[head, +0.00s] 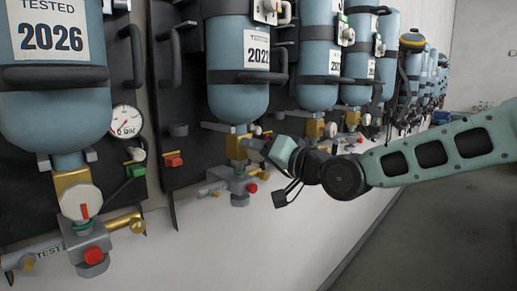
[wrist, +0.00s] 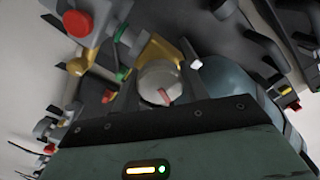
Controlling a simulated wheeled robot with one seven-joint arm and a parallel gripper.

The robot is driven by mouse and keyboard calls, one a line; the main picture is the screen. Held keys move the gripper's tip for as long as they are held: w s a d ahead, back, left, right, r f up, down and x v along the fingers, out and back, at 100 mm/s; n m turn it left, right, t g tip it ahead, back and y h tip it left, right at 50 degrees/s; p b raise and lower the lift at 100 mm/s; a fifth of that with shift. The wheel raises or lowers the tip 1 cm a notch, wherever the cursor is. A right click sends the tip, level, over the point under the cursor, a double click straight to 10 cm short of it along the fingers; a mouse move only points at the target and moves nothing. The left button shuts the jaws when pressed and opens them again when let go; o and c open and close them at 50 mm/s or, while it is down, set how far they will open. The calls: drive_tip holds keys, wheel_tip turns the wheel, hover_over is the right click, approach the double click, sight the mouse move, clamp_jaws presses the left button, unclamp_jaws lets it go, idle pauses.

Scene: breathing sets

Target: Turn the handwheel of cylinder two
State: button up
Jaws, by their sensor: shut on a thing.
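Cylinder two (head: 238,82) is the blue-grey cylinder labelled 2022, in the middle-left of the head view. Its brass valve block (head: 236,146) sits under it. My gripper (head: 262,148) is at the front of this block, shut on the handwheel, which it mostly covers in the head view. In the wrist view a pale round handwheel (wrist: 158,78) with a red mark shows just past the dark edge of my gripper housing.
The cylinder labelled 2026 (head: 52,112) hangs at the left, with its own pale handwheel (head: 80,203) and a round gauge (head: 126,121). A red knob (head: 252,188) sits below my gripper. More cylinders (head: 318,62) line the wall to the right. The floor (head: 430,225) at right is clear.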

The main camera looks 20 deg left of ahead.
drive_tip(key=m, duration=0.3)
drive_tip(key=shift+f+m, duration=0.15)
drive_tip(key=shift+m, duration=0.25)
drive_tip(key=m+b, duration=0.1)
drive_tip(key=m, duration=0.2)
drive_tip(key=shift+f+m, duration=0.1)
drive_tip(key=shift+m, duration=0.2)
drive_tip(key=m+b, duration=0.2)
drive_tip(key=m, duration=0.2)
drive_tip(key=shift+m, duration=0.3)
drive_tip(key=m+b, duration=0.2)
drive_tip(key=m, duration=0.1)
drive_tip(key=shift+m, duration=0.3)
drive_tip(key=m+b, duration=0.1)
drive_tip(key=m, duration=0.2)
drive_tip(key=shift+m+b, duration=0.3)
drive_tip(key=shift+b, duration=0.05)
drive_tip(key=m+b, duration=0.2)
drive_tip(key=m, duration=0.2)
drive_tip(key=m+b, duration=0.2)
drive_tip(key=m, duration=0.2)
drive_tip(key=shift+m, duration=0.4)
drive_tip(key=shift+m+b, duration=0.55)
drive_tip(key=shift+m, duration=0.75)
drive_tip(key=shift+r, duration=0.25)
